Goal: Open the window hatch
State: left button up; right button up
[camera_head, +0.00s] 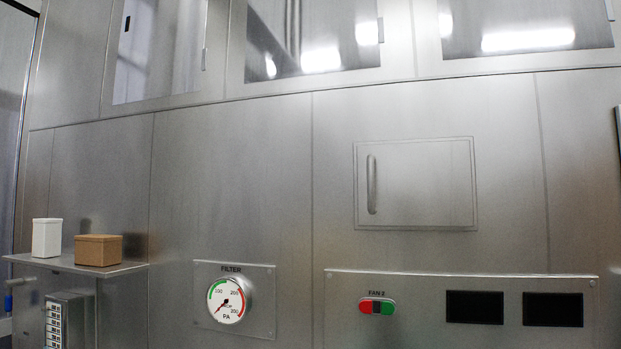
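A row of glass window panels runs along the top of the steel wall: a left one (160,50), a middle one (312,38) and a right one (525,25). Each has a small latch or handle on its right edge, and all look shut; their tops are cut off by the frame. Below the windows is a square steel hatch (425,183) with a vertical bar handle (372,184) on its left side. This hatch looks shut, flush in its frame. I cannot tell which of these is the window hatch. Neither of my grippers is in view.
A shelf (125,267) at the left holds a white container (47,238) and a brown box (98,250). A filter gauge (229,299) sits low on the wall. A control panel (420,283) carries a red and green fan switch (377,307) and two dark displays.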

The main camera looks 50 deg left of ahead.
aim_at(425, 184)
jog(key=z, duration=0.05)
jog(key=k, duration=1.15)
jog(key=u, duration=0.7)
jog(key=i, duration=1)
jog(key=u, duration=0.05)
